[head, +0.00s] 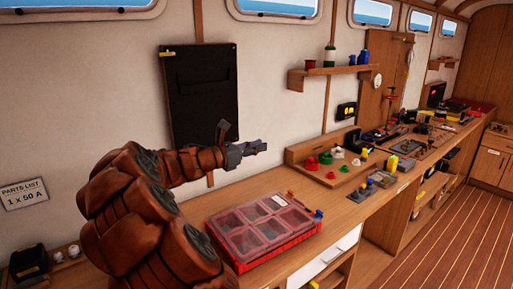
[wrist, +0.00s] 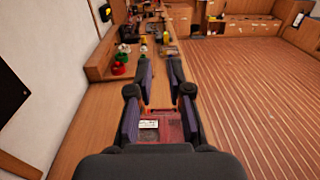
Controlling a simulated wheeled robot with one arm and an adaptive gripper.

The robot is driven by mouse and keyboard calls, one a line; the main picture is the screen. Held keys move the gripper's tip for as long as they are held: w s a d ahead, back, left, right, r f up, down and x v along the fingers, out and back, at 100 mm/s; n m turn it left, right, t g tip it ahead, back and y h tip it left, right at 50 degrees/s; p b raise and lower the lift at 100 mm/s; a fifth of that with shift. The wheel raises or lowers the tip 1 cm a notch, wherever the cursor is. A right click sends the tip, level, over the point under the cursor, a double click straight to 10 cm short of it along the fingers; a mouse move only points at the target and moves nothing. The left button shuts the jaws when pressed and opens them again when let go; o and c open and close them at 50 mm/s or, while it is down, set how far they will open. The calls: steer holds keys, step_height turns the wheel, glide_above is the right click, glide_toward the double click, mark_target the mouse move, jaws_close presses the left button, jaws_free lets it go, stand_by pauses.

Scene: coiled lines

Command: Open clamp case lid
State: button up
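The clamp case is probably the red box (head: 228,252) with a clear compartmented lid (head: 262,224), near the front of the bench in the head view. The lid lies flat and closed on it, with a white label on top and a blue piece at its right corner. Part of the red case also shows between my fingers in the wrist view (wrist: 160,130). My gripper (head: 264,147) is raised above and behind the case, apart from it. In the wrist view its fingers (wrist: 160,75) are spread wide with nothing between them.
A wooden tray (head: 310,178) with red, green and white pieces stands farther along the bench. The bench (head: 335,205) has bare wood right of the case.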

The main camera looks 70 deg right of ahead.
steer(key=o, duration=1.2)
steer(key=v, duration=1.2)
